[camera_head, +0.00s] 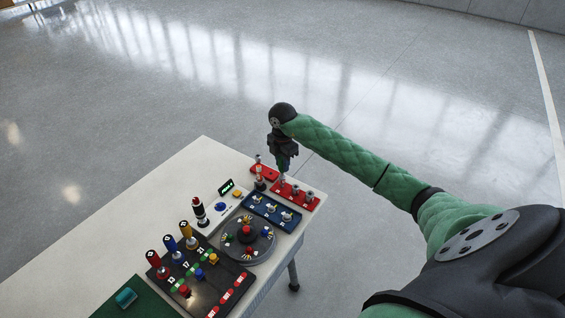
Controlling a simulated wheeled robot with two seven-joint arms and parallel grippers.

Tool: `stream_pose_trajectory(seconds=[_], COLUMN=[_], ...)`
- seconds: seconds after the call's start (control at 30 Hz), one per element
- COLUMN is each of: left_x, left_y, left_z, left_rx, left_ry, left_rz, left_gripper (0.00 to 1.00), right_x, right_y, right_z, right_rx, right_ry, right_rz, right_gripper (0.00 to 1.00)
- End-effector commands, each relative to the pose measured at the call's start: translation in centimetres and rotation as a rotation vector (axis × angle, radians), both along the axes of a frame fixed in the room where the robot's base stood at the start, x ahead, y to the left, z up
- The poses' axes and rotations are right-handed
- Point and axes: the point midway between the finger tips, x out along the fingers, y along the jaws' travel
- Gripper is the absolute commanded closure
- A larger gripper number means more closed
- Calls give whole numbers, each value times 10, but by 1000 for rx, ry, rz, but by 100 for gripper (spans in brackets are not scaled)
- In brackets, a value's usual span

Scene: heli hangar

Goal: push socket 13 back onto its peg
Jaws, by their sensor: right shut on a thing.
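My right gripper (284,176) points down at the upper left end of a red rail (306,205) near the table's far right corner. It is shut on a small socket, mostly hidden between the fingers; its number cannot be read. Whether that socket is on its peg cannot be told. Other small silver sockets (296,190) stand upright on the rail, to the right of the gripper. My left gripper is not in view.
Close left of the gripper are a small red block (262,172) and a dark upright piece (260,184). A blue tray (270,212), a round grey turntable (262,250) and a black panel (212,290) with coloured handles lie nearer. The table's left part (150,205) is clear.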

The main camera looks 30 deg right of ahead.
Motion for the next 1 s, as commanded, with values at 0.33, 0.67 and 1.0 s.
stream_pose_trajectory(seconds=[0.33, 0.67, 1.0], left_x=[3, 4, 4], left_y=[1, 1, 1], left_z=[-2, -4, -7], left_rx=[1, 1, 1], left_ry=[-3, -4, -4], left_rz=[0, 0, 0], left_gripper=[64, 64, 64], right_x=[0, 0, 0], right_y=[0, 0, 0], right_z=[-4, -8, -12], right_rx=[0, 0, 0], right_ry=[0, 0, 0], right_rz=[0, 0, 0], right_gripper=[98, 98, 98])
